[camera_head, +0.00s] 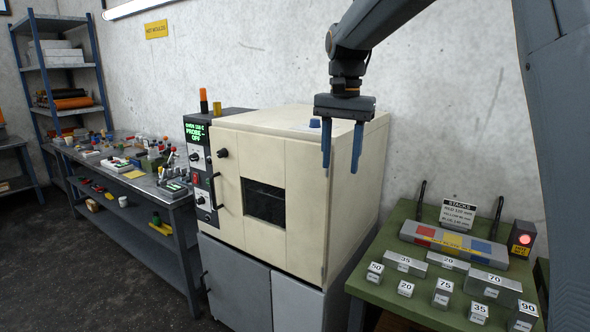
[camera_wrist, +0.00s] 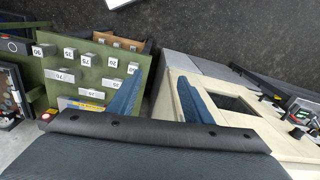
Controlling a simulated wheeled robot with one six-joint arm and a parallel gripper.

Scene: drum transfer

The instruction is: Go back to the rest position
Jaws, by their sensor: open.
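My gripper (camera_head: 341,150) has two blue fingers that hang down, spread apart and empty. In the head view it is in front of the upper right part of a cream oven cabinet (camera_head: 305,190). The wrist view also shows the two blue fingers of my gripper (camera_wrist: 160,100), with nothing between them. One finger lies over the edge of the green table (camera_wrist: 60,92) and the other over the oven's cream side (camera_wrist: 172,95).
A green table (camera_head: 400,310) at the right holds several numbered metal blocks (camera_head: 443,290), a grey bar with red and blue patches (camera_head: 450,240) and a lit red lamp (camera_head: 524,239). A cluttered workbench (camera_head: 125,165) and a blue shelf rack (camera_head: 60,66) stand at the left. Dark floor (camera_head: 90,270) lies open before them.

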